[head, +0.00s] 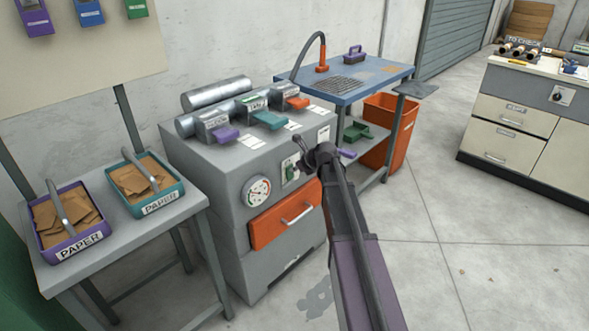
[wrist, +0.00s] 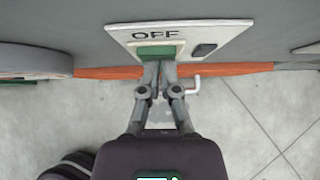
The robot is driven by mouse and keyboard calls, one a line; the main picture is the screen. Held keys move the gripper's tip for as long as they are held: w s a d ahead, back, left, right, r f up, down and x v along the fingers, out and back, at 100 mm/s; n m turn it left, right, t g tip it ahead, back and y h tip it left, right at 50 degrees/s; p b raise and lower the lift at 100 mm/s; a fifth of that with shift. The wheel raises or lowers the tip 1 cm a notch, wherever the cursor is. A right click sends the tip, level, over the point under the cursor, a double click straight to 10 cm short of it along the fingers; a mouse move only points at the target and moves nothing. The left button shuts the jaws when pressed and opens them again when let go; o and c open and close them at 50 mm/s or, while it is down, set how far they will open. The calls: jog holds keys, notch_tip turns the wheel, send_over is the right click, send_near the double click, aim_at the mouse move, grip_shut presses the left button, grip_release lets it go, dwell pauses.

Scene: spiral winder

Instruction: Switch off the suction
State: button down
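The suction switch plate (head: 290,171) is a pale panel with a green part on the front of the grey machine (head: 235,170), right of a round gauge. In the wrist view the plate (wrist: 190,38) carries the word OFF, a green switch part (wrist: 158,50) below it and a small dark part (wrist: 204,50) to the right. My gripper (head: 298,152) is at the plate. In the wrist view its fingertips (wrist: 160,66) are together, with nothing between them, and overlap the lower edge of the green part. I cannot tell whether they touch it.
The gauge (head: 257,191) and an orange drawer (head: 285,215) with a light handle are close by. Purple, teal and orange levers lie on the machine top. A side table (head: 120,245) with paper trays stands left, a blue-topped bench (head: 350,80) behind. Open floor lies right.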

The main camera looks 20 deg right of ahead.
jog(key=shift+a+r, duration=0.1)
jog(key=shift+w+r+p, duration=0.1)
jog(key=shift+r+p, duration=0.6)
jog(key=shift+p, duration=0.15)
jog(key=shift+d, duration=0.2)
jog(key=p+v, duration=0.8)
jog(key=v, duration=0.5)
jog(key=shift+s+f, duration=0.4)
jog(key=shift+s, duration=0.05)
jog(key=shift+d, duration=0.1)
